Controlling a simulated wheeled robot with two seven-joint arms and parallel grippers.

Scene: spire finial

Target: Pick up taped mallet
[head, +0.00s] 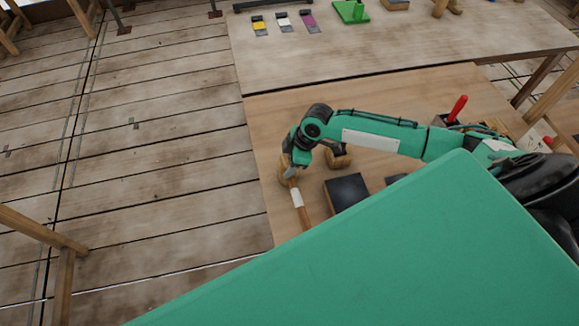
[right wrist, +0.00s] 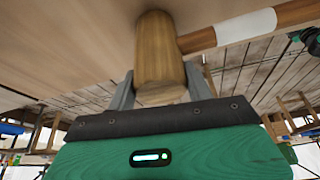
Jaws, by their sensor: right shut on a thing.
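The taped mallet (head: 297,199) is at the left edge of the near bench in the head view, with a white tape band around its wooden handle. My right gripper (head: 290,174) is shut on its wooden head. In the right wrist view the round mallet head (right wrist: 158,48) is between the two fingers of the right gripper (right wrist: 162,84). The handle with its white tape (right wrist: 245,27) runs off to the right there. I cannot tell whether the mallet touches the bench. My left gripper is not in view.
The near bench (head: 262,123) also holds another wooden piece (head: 339,160) beside the gripper, a dark block (head: 346,192) and a red-handled tool (head: 458,106). A far bench (head: 400,50) carries coloured swatches (head: 283,22) and a green stand (head: 351,12). Plank floor lies left.

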